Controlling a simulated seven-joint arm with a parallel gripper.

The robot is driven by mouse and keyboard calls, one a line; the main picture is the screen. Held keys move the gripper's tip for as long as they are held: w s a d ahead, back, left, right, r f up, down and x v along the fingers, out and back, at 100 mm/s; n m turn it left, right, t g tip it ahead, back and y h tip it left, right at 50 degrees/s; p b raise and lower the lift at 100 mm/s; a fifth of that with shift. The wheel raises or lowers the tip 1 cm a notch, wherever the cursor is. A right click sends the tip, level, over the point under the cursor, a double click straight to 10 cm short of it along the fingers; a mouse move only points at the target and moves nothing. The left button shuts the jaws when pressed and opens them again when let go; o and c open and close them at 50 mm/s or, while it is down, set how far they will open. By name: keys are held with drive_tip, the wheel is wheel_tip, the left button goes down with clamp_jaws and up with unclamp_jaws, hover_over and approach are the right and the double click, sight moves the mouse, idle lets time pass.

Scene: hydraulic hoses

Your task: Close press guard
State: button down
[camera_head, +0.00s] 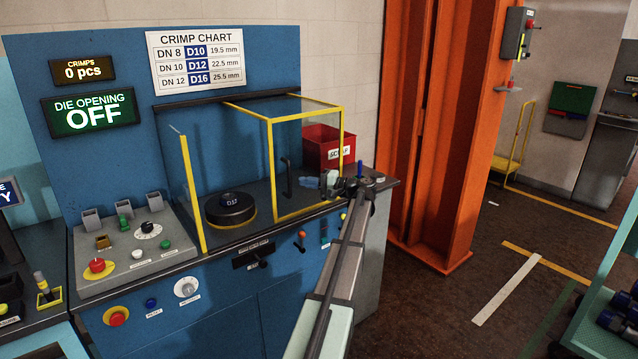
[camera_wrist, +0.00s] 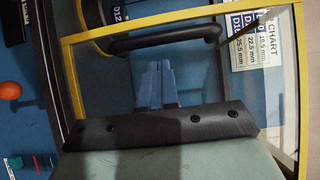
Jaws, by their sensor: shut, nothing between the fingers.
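The press guard is a clear pane in a yellow frame (camera_head: 271,170) with a black upright bar handle (camera_head: 287,178). It stands at the right part of the press front, leaving a gap to the yellow post (camera_head: 191,190) on the left. Through the gap the round black die (camera_head: 231,209) shows, marked D12. My gripper (camera_head: 307,182) is shut and empty, just right of the handle in the head view. In the wrist view the blue fingers (camera_wrist: 158,65) point at the handle (camera_wrist: 166,38), with a small gap in the picture; whether they touch is unclear.
A control panel (camera_head: 135,246) with knobs and buttons lies left of the opening. A red scrap bin (camera_head: 328,147) stands behind the guard. An orange column (camera_head: 430,120) rises at right.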

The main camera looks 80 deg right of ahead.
drive_tip(key=shift+w+a, duration=0.5)
drive_tip(key=shift+w, duration=0.25)
drive_tip(key=w+a, duration=1.8)
drive_tip(key=shift+a, duration=0.15)
drive_tip(key=shift+w, duration=0.2)
